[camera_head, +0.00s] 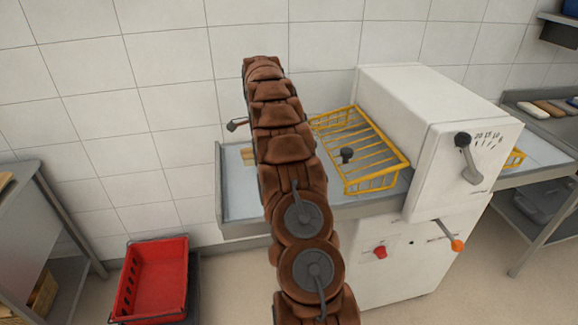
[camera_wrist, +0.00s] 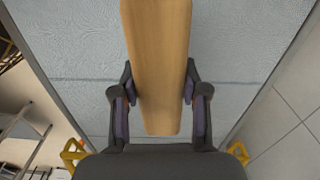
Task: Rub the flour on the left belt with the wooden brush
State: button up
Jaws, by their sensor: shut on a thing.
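My gripper (camera_wrist: 160,98) is shut on the wooden brush (camera_wrist: 158,60) in the wrist view, with a finger on each side of its pale wooden body. The left belt (camera_wrist: 88,100) lies behind the brush as a light grey textured surface with a seam across it. In the head view the left belt (camera_head: 238,172) shows as a grey strip left of the white machine. My brown arm covers much of the belt there and hides my gripper. A small piece of pale wood (camera_head: 247,155) shows beside the arm. I cannot make out the flour in either view.
A yellow wire guard (camera_head: 382,183) stands over the belt beside the white machine (camera_head: 425,100), which has a dial lever (camera_head: 466,160). A red crate (camera_head: 155,282) is at lower left, by a metal table (camera_head: 30,200). The tiled wall (camera_head: 160,80) is close behind.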

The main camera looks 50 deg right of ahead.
jog(key=shift+r+p, duration=0.5)
jog(key=shift+r, duration=1.25)
jog(key=shift+a, duration=0.1)
